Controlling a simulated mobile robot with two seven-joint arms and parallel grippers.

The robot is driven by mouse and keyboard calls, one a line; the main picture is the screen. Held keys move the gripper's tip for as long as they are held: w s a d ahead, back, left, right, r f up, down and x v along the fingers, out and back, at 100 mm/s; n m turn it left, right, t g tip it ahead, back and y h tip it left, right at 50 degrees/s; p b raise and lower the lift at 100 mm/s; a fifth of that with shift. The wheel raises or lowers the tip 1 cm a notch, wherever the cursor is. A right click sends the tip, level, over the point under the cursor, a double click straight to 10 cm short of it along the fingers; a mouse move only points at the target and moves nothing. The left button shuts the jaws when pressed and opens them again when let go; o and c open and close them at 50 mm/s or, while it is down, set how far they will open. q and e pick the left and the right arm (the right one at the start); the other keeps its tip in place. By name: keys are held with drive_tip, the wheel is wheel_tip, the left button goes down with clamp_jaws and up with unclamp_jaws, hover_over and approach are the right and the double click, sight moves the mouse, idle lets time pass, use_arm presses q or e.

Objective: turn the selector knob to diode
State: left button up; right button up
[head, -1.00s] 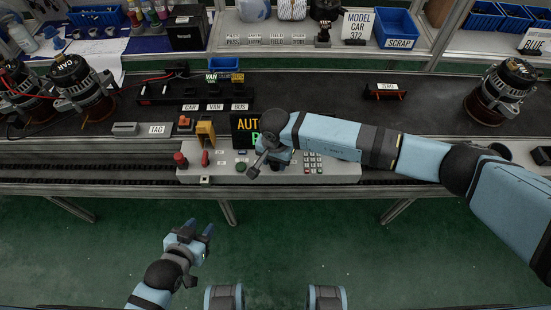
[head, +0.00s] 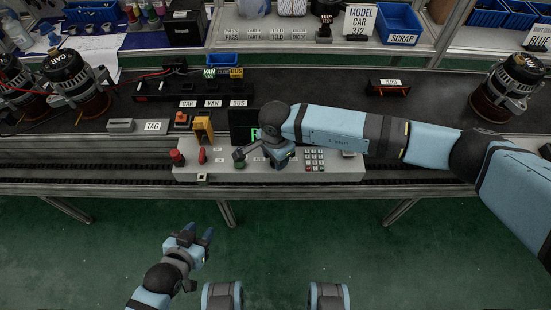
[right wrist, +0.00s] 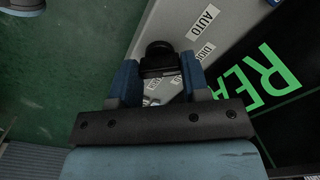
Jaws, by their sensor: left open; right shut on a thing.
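The black selector knob (right wrist: 158,60) shows between the blue fingers of my right gripper (right wrist: 160,80) in the right wrist view, and the gripper is shut on it. The AUTO label (right wrist: 206,22) and the DIODE label (right wrist: 204,51) lie beside it on the grey panel; another label is partly hidden by the gripper. I cannot tell which label the knob points at. In the head view my right gripper (head: 280,158) is down at the grey console (head: 215,172) and hides the knob. My left gripper (head: 189,238) is open and empty over the green floor.
The console screen (head: 240,124) is partly covered by my right arm; its green text also shows in the right wrist view. A red button (head: 177,157), a green button (head: 239,164) and a keypad (head: 315,160) are close by. Alternators (head: 75,82) stand on the dark bench.

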drive_tip(key=shift+f+m+b, duration=0.1)
drive_tip(key=shift+m+b, duration=0.2)
drive_tip(key=shift+m, duration=0.4)
drive_tip(key=shift+m+b, duration=0.3)
drive_tip(key=shift+m, duration=0.5)
drive_tip(key=o, duration=0.9)
wheel_tip(320, 180, up, 14)
drive_tip(key=shift+r+b, duration=0.1)
drive_tip(key=shift+b, duration=0.4)
